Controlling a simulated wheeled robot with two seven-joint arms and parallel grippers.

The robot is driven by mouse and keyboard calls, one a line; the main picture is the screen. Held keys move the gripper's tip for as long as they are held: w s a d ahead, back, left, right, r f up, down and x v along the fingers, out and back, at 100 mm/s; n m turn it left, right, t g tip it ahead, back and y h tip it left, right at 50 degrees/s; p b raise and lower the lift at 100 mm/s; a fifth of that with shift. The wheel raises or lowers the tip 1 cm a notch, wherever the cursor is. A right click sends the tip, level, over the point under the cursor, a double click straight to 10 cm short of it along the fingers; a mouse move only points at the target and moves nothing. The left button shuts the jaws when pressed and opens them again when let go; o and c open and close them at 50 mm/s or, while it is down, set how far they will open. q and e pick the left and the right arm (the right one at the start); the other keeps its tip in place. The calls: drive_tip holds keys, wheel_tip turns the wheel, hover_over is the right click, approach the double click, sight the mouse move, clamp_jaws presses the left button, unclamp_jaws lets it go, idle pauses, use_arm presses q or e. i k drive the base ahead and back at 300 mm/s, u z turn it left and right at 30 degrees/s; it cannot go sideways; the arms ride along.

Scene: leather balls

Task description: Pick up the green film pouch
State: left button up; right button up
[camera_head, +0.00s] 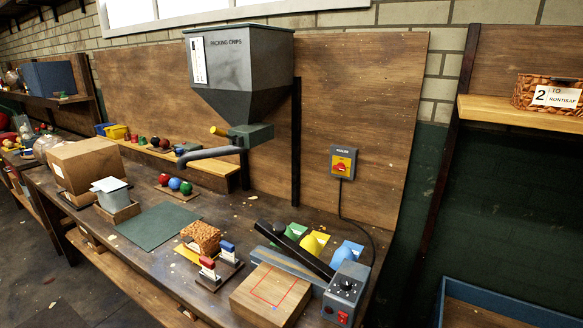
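The green film pouch (293,232) stands at the back of the workbench, the leftmost in a row of three pouches. The black lever of the sealer (295,250) crosses in front of its lower part and hides some of it. The yellow pouch (314,244) is just right of it, and the blue pouch (345,254) is further right. Neither of my grippers is in view.
Stamps (219,268) and a brown textured cube (200,238) are to the left. The packing chips hopper (240,75) hangs above. The green mat (157,226) is clear.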

sight(294, 231)
drive_tip(key=u, duration=1.65)
drive_tip(key=i, duration=1.5)
drive_tip(key=z, duration=3.1)
